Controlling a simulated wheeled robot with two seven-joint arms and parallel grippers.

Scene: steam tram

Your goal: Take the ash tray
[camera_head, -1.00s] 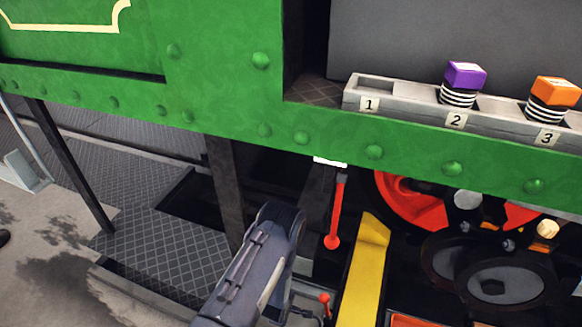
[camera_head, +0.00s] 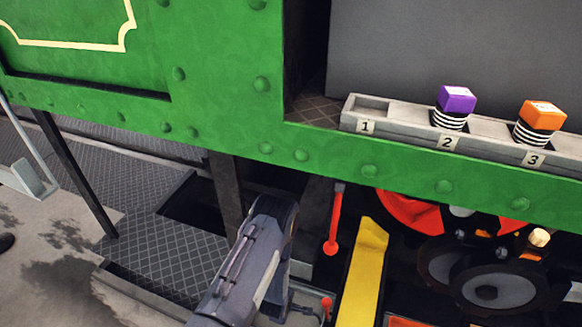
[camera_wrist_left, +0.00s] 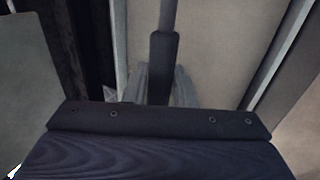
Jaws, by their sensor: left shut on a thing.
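In the left wrist view, my left gripper (camera_wrist_left: 160,90) is shut around a dark handle (camera_wrist_left: 163,62) on a thin grey rod. The grey fingers show on both sides of the handle, partly hidden by the dark wrist housing. I cannot tell from this view whether a tray is joined to the rod. In the head view, my left arm reaches in at the bottom middle, below the green tram side (camera_head: 220,105), and its fingers are not clearly seen. No ash tray can be made out for certain. My right gripper is not in view.
A red lever (camera_head: 334,222) and a yellow bar (camera_head: 362,275) stand close right of my arm. Dark wheels (camera_head: 490,285) are further right. A numbered grey rack (camera_head: 400,115) holds a purple block (camera_head: 456,99) and an orange block (camera_head: 542,115). Chequered plate (camera_head: 165,250) lies left.

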